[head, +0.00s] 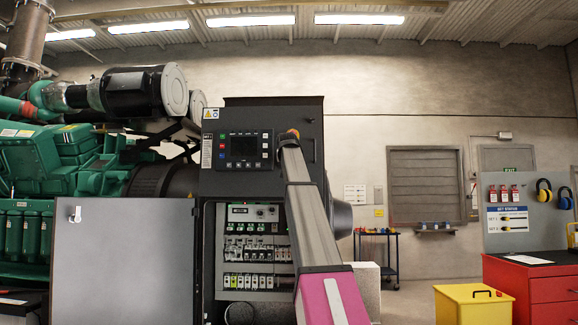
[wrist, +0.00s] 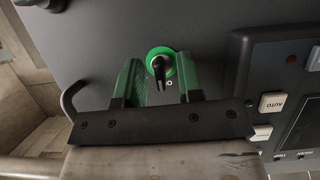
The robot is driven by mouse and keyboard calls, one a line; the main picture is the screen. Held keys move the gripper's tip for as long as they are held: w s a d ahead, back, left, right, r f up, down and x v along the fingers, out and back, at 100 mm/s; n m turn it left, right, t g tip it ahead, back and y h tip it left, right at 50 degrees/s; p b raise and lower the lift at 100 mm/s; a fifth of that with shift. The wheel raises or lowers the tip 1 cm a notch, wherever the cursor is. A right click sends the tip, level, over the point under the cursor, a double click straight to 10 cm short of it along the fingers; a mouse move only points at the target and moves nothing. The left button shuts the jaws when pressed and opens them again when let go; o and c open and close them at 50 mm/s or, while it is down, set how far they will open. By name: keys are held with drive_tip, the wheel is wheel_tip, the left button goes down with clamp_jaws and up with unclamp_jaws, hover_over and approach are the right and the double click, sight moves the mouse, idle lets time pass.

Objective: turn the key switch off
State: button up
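The key switch (wrist: 159,66) shows in the wrist view as a black knob in a green ring on the dark grey control panel (wrist: 200,30). The knob stands nearly upright in the picture, its lower end beside a white "O" mark. My gripper (wrist: 158,78) is open, with one green finger on each side of the switch. A gap shows between each finger and the knob; whether the fingertips touch the panel I cannot tell. In the head view my arm reaches up to the right side of the genset control panel (head: 212,160) and hides the switch.
The controller display (head: 244,147) with its buttons is left of my arm; an AUTO button (wrist: 272,102) is right of my fingers. A grey cabinet door (head: 122,265) stands open at left. A yellow box (head: 470,308) and red drawers (head: 540,290) stand right.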

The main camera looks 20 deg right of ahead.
drive_tip(key=v, duration=1)
drive_tip(key=shift+s+a, duration=0.15)
drive_tip(key=shift+s, duration=0.2)
